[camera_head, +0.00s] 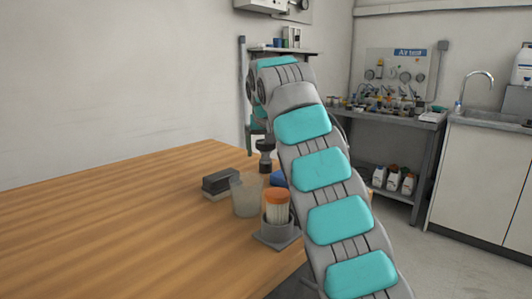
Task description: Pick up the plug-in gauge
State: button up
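My arm rises from the lower right, and its upper end folds down behind itself at the table's far edge. My gripper (259,142) is partly hidden there and small; whether it is open or shut does not show. A dark, round-topped piece with a narrow lower part (266,154) shows just under it, above the table objects. I cannot tell whether this is the plug-in gauge, a part of my gripper, or something held. No other thing on the table is clearly a gauge.
On the wooden table (120,225) stand a dark stacked block (220,184), a translucent cup (246,197), an orange-topped container (277,206) in a grey holder (277,235), and a blue item (278,180) partly hidden by my arm. The table's left side is clear. A workbench (385,118) and sink stand behind.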

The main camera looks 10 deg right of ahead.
jog(key=c, duration=1.4)
jog(key=shift+r, duration=0.1)
